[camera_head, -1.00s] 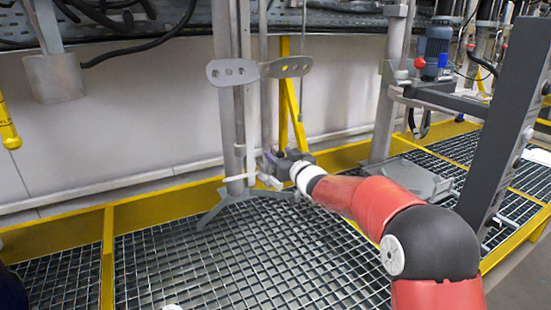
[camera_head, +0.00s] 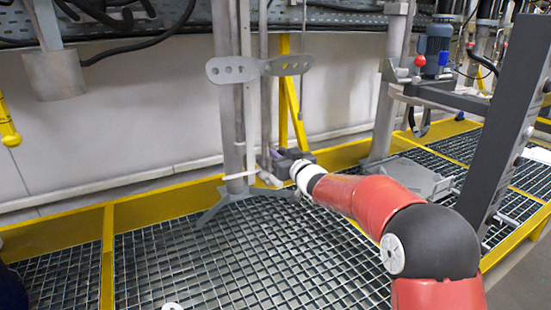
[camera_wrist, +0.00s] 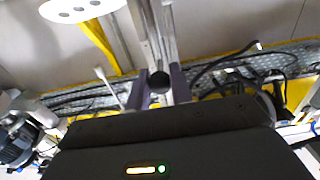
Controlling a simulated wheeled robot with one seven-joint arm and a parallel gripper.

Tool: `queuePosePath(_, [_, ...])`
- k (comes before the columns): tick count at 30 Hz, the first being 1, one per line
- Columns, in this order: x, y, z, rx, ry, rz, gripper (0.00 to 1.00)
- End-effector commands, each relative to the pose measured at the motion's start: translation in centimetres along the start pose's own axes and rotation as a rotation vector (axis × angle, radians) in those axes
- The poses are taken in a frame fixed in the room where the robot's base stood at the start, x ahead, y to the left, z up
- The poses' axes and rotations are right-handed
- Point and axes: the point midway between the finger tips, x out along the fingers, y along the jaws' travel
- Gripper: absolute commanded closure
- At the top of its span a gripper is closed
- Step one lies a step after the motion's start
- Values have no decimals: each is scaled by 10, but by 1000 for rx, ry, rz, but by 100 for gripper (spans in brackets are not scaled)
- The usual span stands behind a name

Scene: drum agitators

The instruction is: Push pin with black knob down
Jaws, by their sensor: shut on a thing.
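The black knob (camera_wrist: 160,82) shows in the wrist view as a dark round end between my fingers. My gripper (camera_wrist: 160,88) has one purple-grey finger on each side of it and is shut on it. In the head view my gripper (camera_head: 272,158) is beside the lower part of the grey agitator post (camera_head: 230,125), at its right. The knob cannot be made out in the head view, and the rest of the pin is hidden.
A grey plate with holes (camera_head: 230,70) crosses the post above my gripper. The post's splayed foot (camera_head: 215,208) stands on the metal grating (camera_head: 250,265). A yellow brace (camera_head: 293,105) is behind. A dark slanted column (camera_head: 500,130) stands at the right.

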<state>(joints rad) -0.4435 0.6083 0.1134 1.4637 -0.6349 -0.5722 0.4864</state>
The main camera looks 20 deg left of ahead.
Motion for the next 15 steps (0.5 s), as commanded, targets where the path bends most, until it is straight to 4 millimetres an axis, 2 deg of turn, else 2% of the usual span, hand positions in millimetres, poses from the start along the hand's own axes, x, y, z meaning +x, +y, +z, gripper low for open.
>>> queuePosePath(15, [0, 0, 19, 1, -3, 0, 91])
